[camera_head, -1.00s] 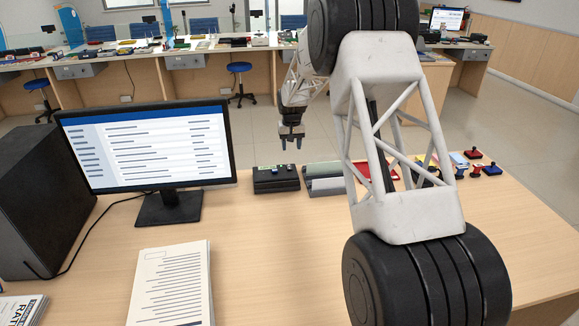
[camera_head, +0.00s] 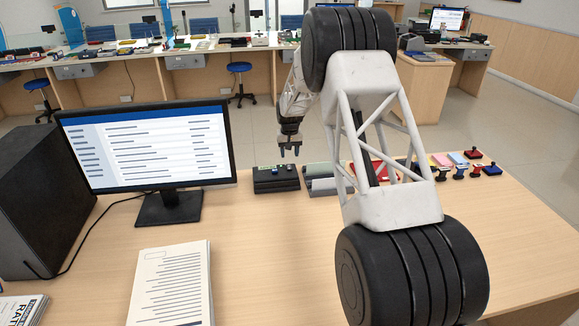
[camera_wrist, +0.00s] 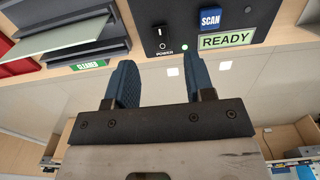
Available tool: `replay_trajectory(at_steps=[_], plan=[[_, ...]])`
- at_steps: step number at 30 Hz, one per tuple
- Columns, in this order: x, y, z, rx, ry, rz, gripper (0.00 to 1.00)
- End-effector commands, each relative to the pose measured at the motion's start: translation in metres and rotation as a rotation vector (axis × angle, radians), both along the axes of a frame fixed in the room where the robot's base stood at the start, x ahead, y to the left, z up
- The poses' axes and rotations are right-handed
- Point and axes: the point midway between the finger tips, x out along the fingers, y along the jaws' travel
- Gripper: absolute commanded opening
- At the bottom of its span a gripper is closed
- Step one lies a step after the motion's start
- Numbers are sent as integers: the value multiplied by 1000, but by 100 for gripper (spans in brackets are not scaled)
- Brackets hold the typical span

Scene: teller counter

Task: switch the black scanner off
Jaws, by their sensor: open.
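The black scanner (camera_head: 276,180) lies on the near desk, right of the monitor. In the wrist view its black top face (camera_wrist: 228,38) shows a rocker switch (camera_wrist: 163,37) marked POWER, a lit green light, a blue SCAN button (camera_wrist: 210,19) and a display (camera_wrist: 226,40) reading READY. My gripper (camera_head: 290,150) is above the scanner in the head view. In the wrist view my gripper (camera_wrist: 157,62) is open and empty, its two blue fingers apart, with the switch beyond and roughly between the tips. No contact with the switch shows.
A grey device (camera_head: 322,180) stands just right of the scanner; its trays (camera_wrist: 80,40) fill the wrist view's upper left. A monitor (camera_head: 145,150) and a paper stack (camera_head: 170,285) are to the left. Several stamps (camera_head: 475,170) stand at the right. The desk's front middle is clear.

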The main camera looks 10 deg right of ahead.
Motion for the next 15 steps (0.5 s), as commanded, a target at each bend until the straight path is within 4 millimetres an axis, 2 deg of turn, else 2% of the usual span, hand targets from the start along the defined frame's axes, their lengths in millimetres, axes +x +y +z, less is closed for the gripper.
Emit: replay_trajectory(at_steps=[15], plan=[[0,0,-57,0,1,0,49]])
